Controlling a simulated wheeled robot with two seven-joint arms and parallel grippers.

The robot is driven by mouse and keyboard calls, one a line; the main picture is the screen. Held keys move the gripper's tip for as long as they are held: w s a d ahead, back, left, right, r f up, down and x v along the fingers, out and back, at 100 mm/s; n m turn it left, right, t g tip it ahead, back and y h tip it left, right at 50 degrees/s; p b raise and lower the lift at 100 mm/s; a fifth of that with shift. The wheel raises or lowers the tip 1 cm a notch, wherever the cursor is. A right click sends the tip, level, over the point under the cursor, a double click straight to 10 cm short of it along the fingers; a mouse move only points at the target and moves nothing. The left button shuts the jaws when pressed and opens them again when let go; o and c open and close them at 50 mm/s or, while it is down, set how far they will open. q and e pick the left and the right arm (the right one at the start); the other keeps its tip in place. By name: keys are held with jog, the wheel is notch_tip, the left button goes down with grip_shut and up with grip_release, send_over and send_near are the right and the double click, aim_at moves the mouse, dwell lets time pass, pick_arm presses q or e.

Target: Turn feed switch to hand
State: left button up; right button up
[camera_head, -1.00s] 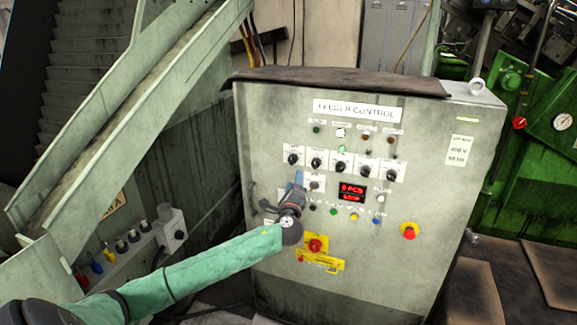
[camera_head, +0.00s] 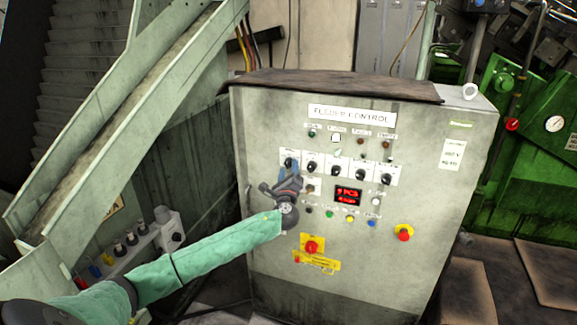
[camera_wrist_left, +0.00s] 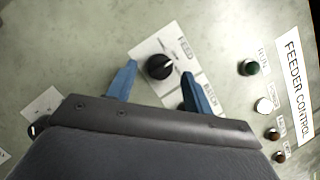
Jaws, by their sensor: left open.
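The feed switch (camera_wrist_left: 160,66) is a black rotary knob on a white plate marked "FEED" in the left wrist view. In the head view the feed switch (camera_head: 290,163) is the leftmost of a row of black knobs on the feeder control cabinet (camera_head: 420,240). My left gripper (camera_wrist_left: 157,85) is open, with its blue fingers on either side of the knob and apart from it. In the head view my left gripper (camera_head: 290,173) is just below the switch. The small position labels are too blurred to read. My right gripper is not in view.
More black knobs (camera_head: 336,171) sit to the right of the switch. Below are a red display (camera_head: 348,196), small buttons, a red knob on yellow (camera_head: 311,247) and a red stop button (camera_head: 404,233). A sloping conveyor chute (camera_head: 120,120) stands at the left.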

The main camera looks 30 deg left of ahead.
pick_arm(q)
jog(key=shift+w+a+r, duration=0.15)
jog(key=shift+w+a, duration=0.25)
jog(key=shift+w, duration=0.2)
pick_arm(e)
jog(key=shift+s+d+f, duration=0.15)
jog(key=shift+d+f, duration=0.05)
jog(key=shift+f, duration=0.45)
pick_arm(q)
jog(key=c, duration=1)
jog(key=shift+o, duration=0.2)
